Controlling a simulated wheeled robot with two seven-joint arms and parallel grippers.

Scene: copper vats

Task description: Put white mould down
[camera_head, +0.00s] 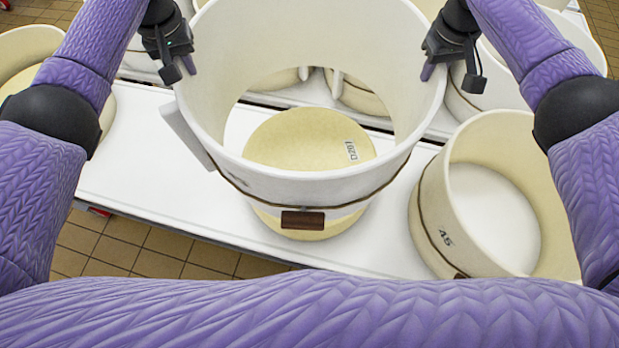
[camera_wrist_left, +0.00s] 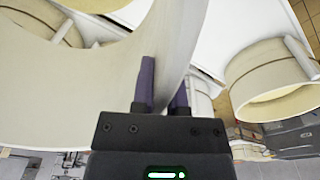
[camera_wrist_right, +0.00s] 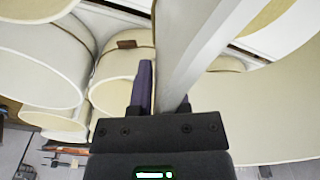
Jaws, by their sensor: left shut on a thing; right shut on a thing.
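The white mould (camera_head: 300,185) is a large open ring with a cord around it and a brown block on its near side. It is in the middle of the head view, above a yellow cheese wheel (camera_head: 308,140) marked D201, which shows through the ring. My left gripper (camera_head: 180,72) is shut on the ring's left wall, and my right gripper (camera_head: 450,72) is shut on its right wall. The wall also shows between the fingers in the left wrist view (camera_wrist_left: 172,50) and the right wrist view (camera_wrist_right: 185,60). Whether the ring touches the table is unclear.
A white table (camera_head: 135,170) runs across the view, clear to the left of the mould. More moulds stand behind and at the far left (camera_head: 28,45). The tiled floor (camera_head: 150,250) lies in front.

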